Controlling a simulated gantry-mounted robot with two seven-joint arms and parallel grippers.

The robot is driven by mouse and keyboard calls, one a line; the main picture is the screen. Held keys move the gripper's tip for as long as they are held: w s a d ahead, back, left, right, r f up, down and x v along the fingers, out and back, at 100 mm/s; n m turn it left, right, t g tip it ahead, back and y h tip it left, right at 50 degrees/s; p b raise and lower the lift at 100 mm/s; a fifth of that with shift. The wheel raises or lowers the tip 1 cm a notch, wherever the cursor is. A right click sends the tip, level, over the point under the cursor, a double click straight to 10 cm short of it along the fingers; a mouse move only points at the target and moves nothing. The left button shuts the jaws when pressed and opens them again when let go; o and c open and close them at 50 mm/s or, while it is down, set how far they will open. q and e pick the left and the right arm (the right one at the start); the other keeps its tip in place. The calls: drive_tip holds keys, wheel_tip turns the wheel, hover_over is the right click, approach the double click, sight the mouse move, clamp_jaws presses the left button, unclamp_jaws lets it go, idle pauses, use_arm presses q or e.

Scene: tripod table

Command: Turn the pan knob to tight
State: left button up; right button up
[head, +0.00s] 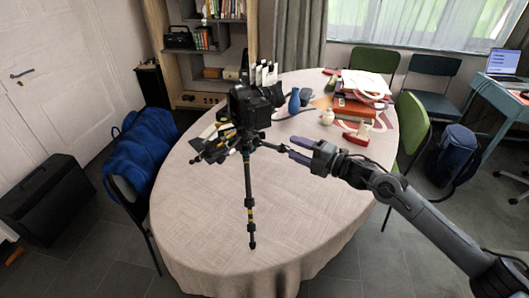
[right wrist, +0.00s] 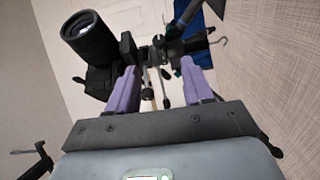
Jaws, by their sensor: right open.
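A black camera (head: 255,100) sits on top of a dark tripod (head: 248,190) standing on the table (head: 190,240). The camera also shows at upper left in the right wrist view (right wrist: 88,42). A small dark knob (head: 283,148) sticks out from the tripod head toward my right gripper (head: 291,148); I take it to be the pan knob. My right gripper's purple fingers are spread, with the knob at or just ahead of the tips. In the right wrist view, thin tripod-head parts show between the fingers (right wrist: 158,66); contact cannot be told. My left gripper is not recognisable.
Dark gear lies left of the tripod (head: 210,148). Behind stand a blue vase (head: 294,100), a red stapler-like thing (head: 357,136) and red books (head: 352,108). The table's front is clear. A green chair (head: 411,125) stands at the right.

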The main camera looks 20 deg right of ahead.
sight(260, 136)
use_arm(q)
wheel_tip(260, 136, down, 4)
drive_tip(key=b, duration=0.3)
drive_tip(key=shift+r, duration=0.15)
use_arm(e)
drive_tip(key=x, duration=1)
drive_tip(key=shift+w+a+n, duration=0.2)
drive_tip(key=shift+a+n, duration=0.05)
drive_tip(key=shift+n, duration=0.05)
drive_tip(key=shift+c, duration=0.3)
